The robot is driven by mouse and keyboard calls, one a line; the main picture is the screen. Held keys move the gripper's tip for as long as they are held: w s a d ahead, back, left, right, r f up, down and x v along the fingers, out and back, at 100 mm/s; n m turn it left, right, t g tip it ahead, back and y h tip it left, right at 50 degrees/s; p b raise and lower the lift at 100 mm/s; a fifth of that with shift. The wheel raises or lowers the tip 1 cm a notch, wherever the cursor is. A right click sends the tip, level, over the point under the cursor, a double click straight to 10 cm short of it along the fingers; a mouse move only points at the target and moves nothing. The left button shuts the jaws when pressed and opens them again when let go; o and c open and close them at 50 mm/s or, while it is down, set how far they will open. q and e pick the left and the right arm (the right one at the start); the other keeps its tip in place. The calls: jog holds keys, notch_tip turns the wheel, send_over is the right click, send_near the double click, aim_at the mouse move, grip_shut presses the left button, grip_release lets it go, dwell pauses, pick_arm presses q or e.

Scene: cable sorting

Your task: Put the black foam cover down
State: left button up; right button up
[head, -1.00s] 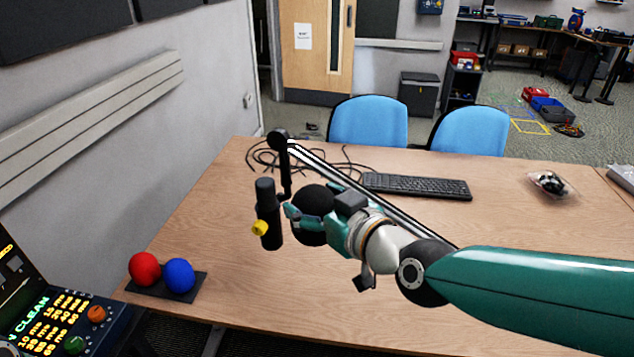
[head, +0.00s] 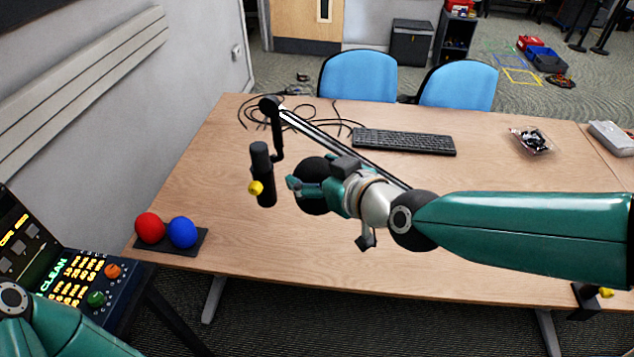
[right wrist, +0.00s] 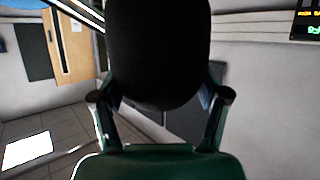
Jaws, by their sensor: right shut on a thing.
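The black foam cover (head: 316,198) is a dark rounded piece held in my right gripper (head: 307,187), above the table in the head view. In the right wrist view the cover (right wrist: 158,50) fills the space between the two fingers, which press on its sides. A black microphone (head: 262,170) with a yellow knob hangs upright from a boom arm, just left of the gripper and apart from the cover. A red foam cover (head: 150,227) and a blue foam cover (head: 182,232) sit on a dark tray (head: 196,246) at the table's left front. My left gripper is out of view.
The boom arm (head: 345,150) slants across the wooden table (head: 480,175) behind my right arm. Loose black cables (head: 325,112), a keyboard (head: 405,142) and a clear bag (head: 530,142) lie toward the back. A control panel (head: 75,275) stands at left. The table's front middle is bare.

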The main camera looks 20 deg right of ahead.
jog(key=shift+w+d+r+m+t+h+b, duration=0.3)
jog(key=shift+w+d+r+m+h, duration=0.25)
jog(key=shift+w+d+r, duration=0.55)
jog(key=shift+w+d+f+m+t+h+b, duration=0.2)
jog(key=shift+w+d+f+m+h+b, duration=0.7)
jog(key=shift+f+b, duration=4.6)
jog(key=shift+w+d+f+m+t+h+b, duration=0.3)
jog(key=shift+w+f+b, duration=1.7)
jog(key=shift+f, duration=6.45)
jog(key=shift+w+d+f+m+t+h+b, duration=0.1)
jog(key=shift+w+d+f+m+h+b, duration=0.5)
jog(key=shift+f+b, duration=5.2)
notch_tip(320, 180, down, 2)
jog(key=shift+f+p, duration=0.15)
jog(key=shift+p, duration=1)
